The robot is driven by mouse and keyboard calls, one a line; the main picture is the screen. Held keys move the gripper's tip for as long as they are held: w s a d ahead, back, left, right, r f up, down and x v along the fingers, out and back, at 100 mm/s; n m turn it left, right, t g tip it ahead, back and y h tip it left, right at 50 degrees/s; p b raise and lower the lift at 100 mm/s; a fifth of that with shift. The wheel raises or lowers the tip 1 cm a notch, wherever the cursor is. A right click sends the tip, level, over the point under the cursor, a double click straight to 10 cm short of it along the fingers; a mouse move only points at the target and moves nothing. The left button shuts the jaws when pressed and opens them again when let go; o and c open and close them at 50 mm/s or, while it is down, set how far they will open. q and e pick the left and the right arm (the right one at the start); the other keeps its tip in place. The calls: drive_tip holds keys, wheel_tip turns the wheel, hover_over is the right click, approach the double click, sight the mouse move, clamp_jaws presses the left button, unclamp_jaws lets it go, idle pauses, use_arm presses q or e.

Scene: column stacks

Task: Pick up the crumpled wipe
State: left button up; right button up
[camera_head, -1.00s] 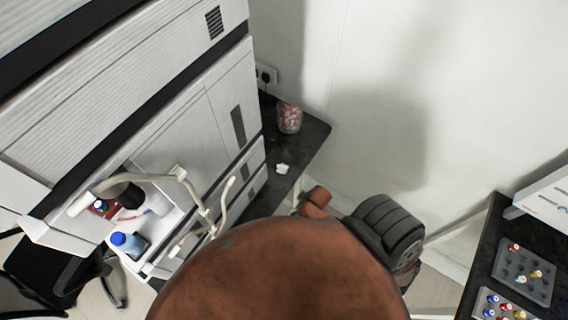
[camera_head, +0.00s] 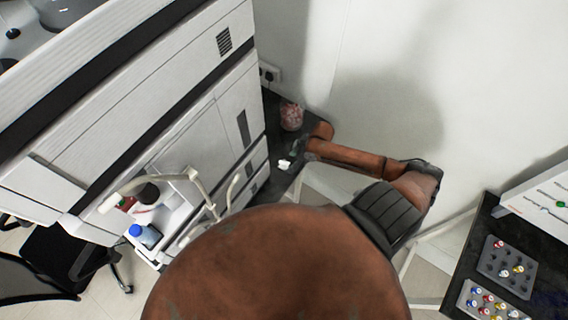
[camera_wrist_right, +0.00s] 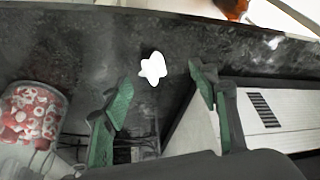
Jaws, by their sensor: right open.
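The crumpled wipe (camera_head: 284,164) is a small white lump on the narrow dark bench beside the large white machine. In the right wrist view the wipe (camera_wrist_right: 152,68) lies on the dark top, just beyond and between the fingertips. My right gripper (camera_head: 296,149) is over the bench, close to the wipe, small and partly dark against the top in the head view. Its two green fingers (camera_wrist_right: 161,88) are spread apart with nothing between them. My left gripper is not in view.
A clear jar of red and white pieces (camera_head: 291,117) stands near the wipe; it also shows in the right wrist view (camera_wrist_right: 32,112). The white machine (camera_head: 200,110) borders the bench. A wall socket (camera_head: 269,73) is behind. Racks of coloured caps (camera_head: 507,266) are at right.

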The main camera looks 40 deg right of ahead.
sight(287, 163)
drive_tip(key=x, duration=0.4)
drive_tip(key=w+p+x, duration=0.1)
drive_tip(key=x, duration=0.2)
drive_tip(key=shift+d+r, duration=0.1)
drive_tip(key=shift+d, duration=0.3)
drive_tip(key=c, duration=0.8)
